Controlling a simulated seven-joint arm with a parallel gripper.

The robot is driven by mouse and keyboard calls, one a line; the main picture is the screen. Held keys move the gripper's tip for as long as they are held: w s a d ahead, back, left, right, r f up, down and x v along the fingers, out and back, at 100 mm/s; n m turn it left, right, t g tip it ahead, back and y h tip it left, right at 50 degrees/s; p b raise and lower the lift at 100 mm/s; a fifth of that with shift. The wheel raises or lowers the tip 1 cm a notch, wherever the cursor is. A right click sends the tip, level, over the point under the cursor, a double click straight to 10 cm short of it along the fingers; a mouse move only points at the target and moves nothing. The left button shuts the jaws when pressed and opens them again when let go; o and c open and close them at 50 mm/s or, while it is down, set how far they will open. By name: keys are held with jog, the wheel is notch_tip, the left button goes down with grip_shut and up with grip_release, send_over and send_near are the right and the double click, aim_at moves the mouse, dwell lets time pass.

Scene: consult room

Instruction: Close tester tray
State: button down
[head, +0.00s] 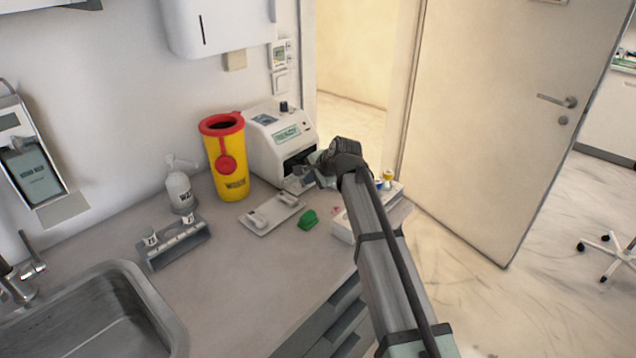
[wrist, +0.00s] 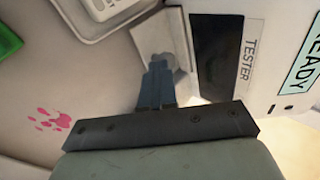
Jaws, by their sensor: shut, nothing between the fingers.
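The tester (head: 279,143) is a white box on the counter against the wall, with a green label on its front. Its dark slot (wrist: 217,60) shows in the wrist view beside the word TESTER. The grey tester tray (wrist: 178,28) sticks out from the slot; its end also shows in the head view (head: 297,184), partly hidden by my gripper. My gripper (head: 311,183) is at the tray, in front of the tester. In the wrist view its fingers (wrist: 158,68) are together and empty, overlapping the tray's outer part. I cannot tell whether they touch it.
A yellow sharps bin (head: 228,165) with a red rim stands left of the tester. A white tray (head: 272,215) and a green object (head: 308,219) lie in front. A pink splatter (wrist: 50,121) marks the counter. A bottle (head: 180,190), tube rack (head: 175,243) and sink (head: 95,315) are further left.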

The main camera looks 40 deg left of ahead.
jog(key=d, duration=0.3)
jog(key=s+d, duration=0.1)
jog(key=shift+d+r, duration=0.25)
jog(key=shift+r, duration=0.1)
jog(key=w+v, duration=0.1)
jog(key=v, duration=0.8)
jog(key=shift+s+r, duration=0.3)
jog(key=shift+r, duration=0.1)
jog(key=shift+d, duration=0.1)
